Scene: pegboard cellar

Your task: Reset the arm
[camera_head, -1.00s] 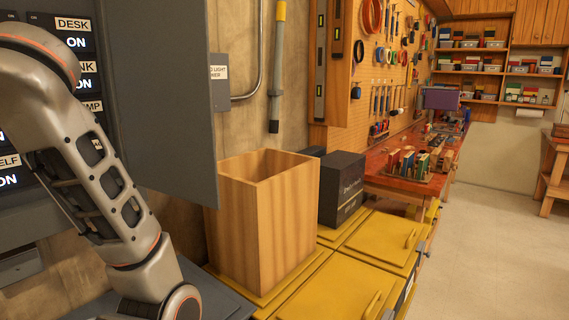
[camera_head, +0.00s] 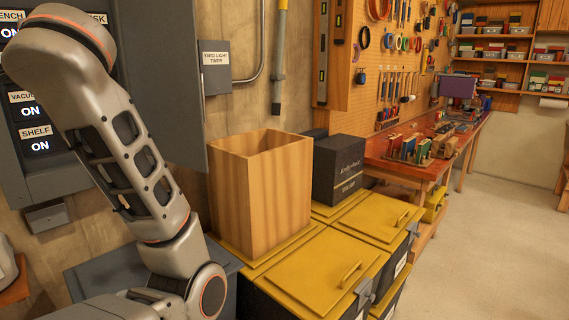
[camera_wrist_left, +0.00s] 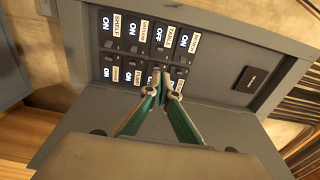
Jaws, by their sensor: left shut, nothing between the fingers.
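My left arm comes in from the left in the head view, bent at the elbow, and its gripper is out of that view. In the left wrist view my left gripper (camera_wrist_left: 164,88) is shut and empty, its two fingertips together in front of the grey switch panel (camera_wrist_left: 222,62). I cannot tell whether the fingertips touch a switch. The panel also shows at the left of the head view (camera_head: 44,172), partly hidden by my arm. My right gripper is not in view.
An open grey panel door (camera_head: 165,75) stands out beside my arm. An open wooden box (camera_head: 258,195) and a black box (camera_head: 338,170) stand on yellow-lidded bins (camera_head: 325,268). A red workbench (camera_head: 400,170) lies beyond. The floor at the right is clear.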

